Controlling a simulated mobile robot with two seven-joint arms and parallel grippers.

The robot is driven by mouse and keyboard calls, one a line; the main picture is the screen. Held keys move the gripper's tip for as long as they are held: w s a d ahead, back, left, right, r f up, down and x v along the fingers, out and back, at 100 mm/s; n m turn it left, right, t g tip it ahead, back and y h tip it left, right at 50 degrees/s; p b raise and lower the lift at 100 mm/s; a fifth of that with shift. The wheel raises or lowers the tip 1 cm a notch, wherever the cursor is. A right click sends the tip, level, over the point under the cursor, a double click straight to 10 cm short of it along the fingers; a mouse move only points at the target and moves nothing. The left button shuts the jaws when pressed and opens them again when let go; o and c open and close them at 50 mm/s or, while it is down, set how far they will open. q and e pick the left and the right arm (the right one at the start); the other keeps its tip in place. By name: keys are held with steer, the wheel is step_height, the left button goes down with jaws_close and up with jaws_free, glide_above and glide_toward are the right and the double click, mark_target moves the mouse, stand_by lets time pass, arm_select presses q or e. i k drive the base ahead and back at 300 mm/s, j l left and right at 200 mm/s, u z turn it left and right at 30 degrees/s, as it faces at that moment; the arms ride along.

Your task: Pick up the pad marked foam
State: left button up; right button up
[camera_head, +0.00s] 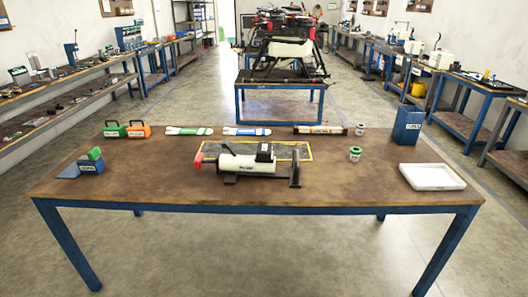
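No pad with a readable "foam" marking shows; the labels are too small to read. A green block with a dark handle (114,131) and an orange block with a handle (138,131) stand side by side at the table's back left. A small green piece (94,153) sits on a blue wedge-shaped holder (90,167) at the left. I cannot tell which of these, if any, is the foam pad. Neither of my grippers is in view.
The brown table (340,185) also holds a white pump-like device (245,166), a yellow-edged mat (208,148), two flat packets (188,131), a dark long case (320,130), two small jars (355,154), a blue bin (407,125) and a white tray (432,186). Its front is mostly clear.

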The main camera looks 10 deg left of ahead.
mark_target(265, 150)
steer(key=j+z, duration=0.15)
steer(key=z, duration=0.2)
steer(key=i+j+z, duration=0.1)
steer(key=z, duration=0.3)
steer(key=j+z, duration=0.7)
steer(key=j, duration=1.3)
steer(key=k, duration=0.05)
